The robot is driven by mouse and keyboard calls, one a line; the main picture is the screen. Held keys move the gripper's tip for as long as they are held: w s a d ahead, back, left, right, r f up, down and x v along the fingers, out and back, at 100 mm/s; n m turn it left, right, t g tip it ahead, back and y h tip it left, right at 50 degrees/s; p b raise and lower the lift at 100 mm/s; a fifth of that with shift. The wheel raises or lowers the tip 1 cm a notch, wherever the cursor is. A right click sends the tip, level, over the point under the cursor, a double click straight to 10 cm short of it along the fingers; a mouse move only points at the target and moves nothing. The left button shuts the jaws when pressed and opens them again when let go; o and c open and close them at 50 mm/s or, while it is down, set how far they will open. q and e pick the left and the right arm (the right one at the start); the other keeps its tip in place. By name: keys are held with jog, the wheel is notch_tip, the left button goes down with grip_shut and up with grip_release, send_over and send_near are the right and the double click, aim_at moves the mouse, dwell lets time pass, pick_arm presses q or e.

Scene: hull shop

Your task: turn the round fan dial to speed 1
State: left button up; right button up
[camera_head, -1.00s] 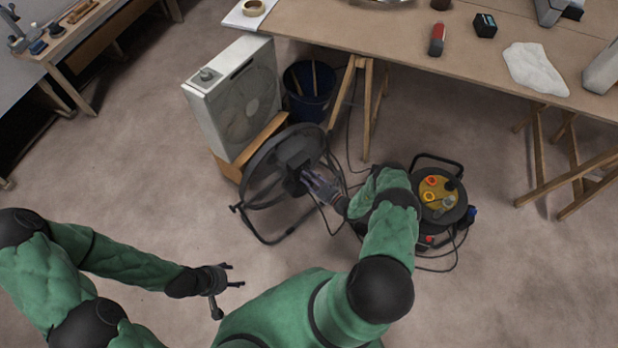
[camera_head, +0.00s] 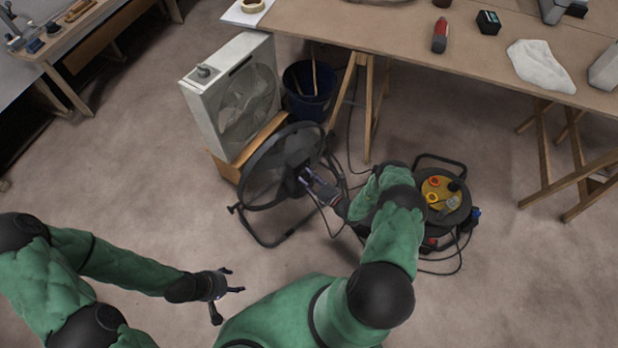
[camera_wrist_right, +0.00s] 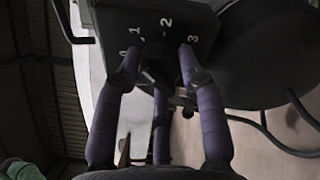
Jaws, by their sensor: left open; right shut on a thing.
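A round black floor fan (camera_head: 282,165) stands on a tubular frame in the head view. In the right wrist view its dark control housing (camera_wrist_right: 150,18) carries the white marks 0, 1, 2 and 3 in an arc. The dark round dial (camera_wrist_right: 152,72) sits below the marks; I cannot tell which mark its pointer faces. My right gripper (camera_head: 308,178) is at the back of the fan, its purple fingers (camera_wrist_right: 158,62) shut around the dial. The fingers and shadow partly hide the dial. My left gripper (camera_head: 231,289) is open and empty above the floor, well away from the fan.
A white box fan (camera_head: 232,95) on a wooden support and a blue bucket (camera_head: 308,92) stand behind the fan. A cable reel (camera_head: 440,195) is close to my right forearm, with loose cable on the floor. A workbench (camera_head: 400,30) stands behind. Floor at left is clear.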

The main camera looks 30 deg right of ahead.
jog(key=shift+w+d+r+m, duration=0.15)
jog(key=shift+d+r+m, duration=0.05)
jog(key=shift+d+m, duration=0.1)
dwell(0.4)
jog(key=o, duration=1.1)
jog(key=shift+o, duration=0.2)
jog(key=shift+a+f, duration=0.1)
jog(key=shift+a, duration=0.05)
jog(key=v, duration=1.2)
jog(key=shift+a, duration=0.1)
